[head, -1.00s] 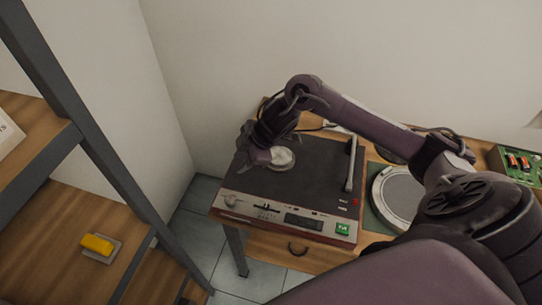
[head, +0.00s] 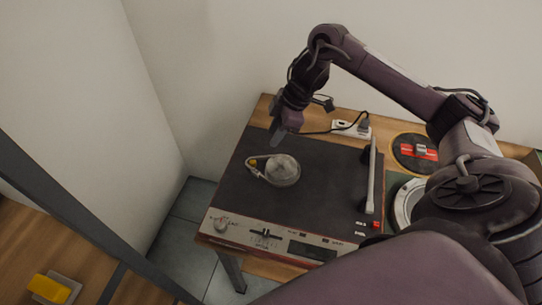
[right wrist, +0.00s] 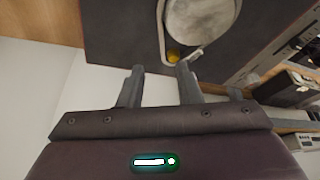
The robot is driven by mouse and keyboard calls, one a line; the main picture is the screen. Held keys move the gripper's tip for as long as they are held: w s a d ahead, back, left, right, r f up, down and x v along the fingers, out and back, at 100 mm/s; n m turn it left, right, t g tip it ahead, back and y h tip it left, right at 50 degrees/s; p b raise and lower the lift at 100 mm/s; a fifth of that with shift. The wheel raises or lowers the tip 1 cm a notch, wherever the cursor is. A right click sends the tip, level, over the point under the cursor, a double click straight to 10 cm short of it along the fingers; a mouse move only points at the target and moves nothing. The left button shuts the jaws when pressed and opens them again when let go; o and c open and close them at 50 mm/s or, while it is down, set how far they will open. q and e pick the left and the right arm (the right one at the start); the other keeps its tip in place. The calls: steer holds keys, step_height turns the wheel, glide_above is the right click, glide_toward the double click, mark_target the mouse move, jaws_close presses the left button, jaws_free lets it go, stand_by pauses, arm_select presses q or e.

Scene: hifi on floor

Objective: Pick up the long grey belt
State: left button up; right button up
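The grey belt (head: 266,181) is a thin pale loop on the dark top of the record player (head: 320,200). It runs around the silver round hub (head: 284,170) and the small yellow pulley (head: 253,163) to its left. In the right wrist view the belt (right wrist: 161,28) passes around the yellow pulley (right wrist: 173,57) beside the hub (right wrist: 203,18). My right gripper (head: 279,132) is above the player's back edge, behind the hub and pulley. Its two fingers (right wrist: 160,73) are apart, with nothing between them. My left gripper is out of view.
The tonearm (head: 370,180) stands on the player's right side. A white power strip (head: 350,129) with a cable lies behind. A round dark mat with red parts (head: 415,152) and a platter (head: 404,203) are on the right. A shelf with a yellow block (head: 54,288) is at lower left.

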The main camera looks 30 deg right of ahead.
mark_target(261, 156)
steer(key=shift+w+f, duration=0.25)
steer(key=shift+f, duration=0.3)
steer(key=shift+p+x, duration=0.3)
steer(key=shift+x, duration=0.55)
steer(key=shift+s+a+f, duration=0.1)
steer(key=shift+a+f, duration=0.1)
steer(key=shift+a, duration=0.15)
steer(key=p+x, duration=0.1)
steer(key=x, duration=0.2)
steer(key=shift+a+f, duration=0.3)
steer(key=shift+a+f+p, duration=0.1)
steer(key=shift+f+p, duration=0.2)
steer(key=shift+f, duration=0.2)
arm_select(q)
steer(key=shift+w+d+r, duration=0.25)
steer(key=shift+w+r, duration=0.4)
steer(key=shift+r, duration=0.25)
arm_select(e)
jaws_close()
